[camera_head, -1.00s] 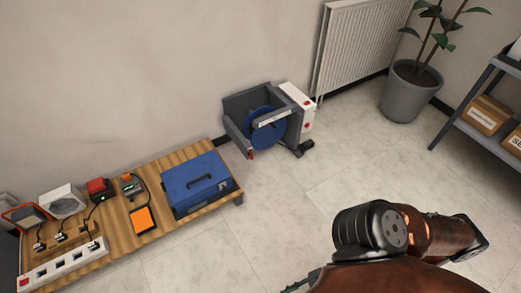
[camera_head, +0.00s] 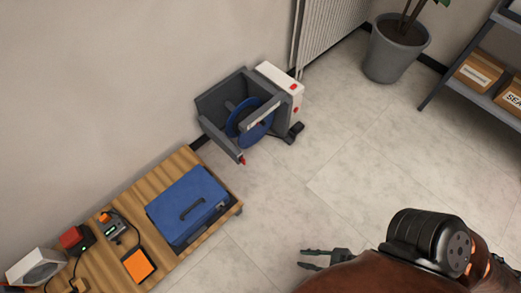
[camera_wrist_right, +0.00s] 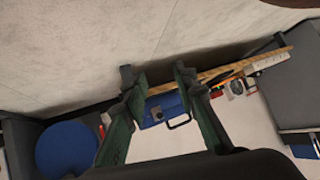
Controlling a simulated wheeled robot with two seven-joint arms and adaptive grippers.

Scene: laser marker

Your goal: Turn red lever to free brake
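The grey machine (camera_head: 222,98) with a blue reel (camera_head: 250,118) stands on the floor by the wall. A small red lever tip (camera_head: 242,161) shows at its lower front corner. In the right wrist view the blue reel (camera_wrist_right: 65,148) is at the lower left, and a small red piece (camera_wrist_right: 102,131), apparently the lever, shows beside the left finger. My right gripper (camera_head: 303,258) is open and empty, apart from the machine, to its lower right in the head view. Its spread green fingers (camera_wrist_right: 154,70) also show in the wrist view. My left gripper is not in view.
A low wooden table (camera_head: 165,165) at the left holds a blue case (camera_head: 188,208) and several small devices. A radiator (camera_head: 328,35), a potted plant (camera_head: 396,48) and a shelf with boxes (camera_head: 480,72) stand behind. The floor between machine and gripper is clear.

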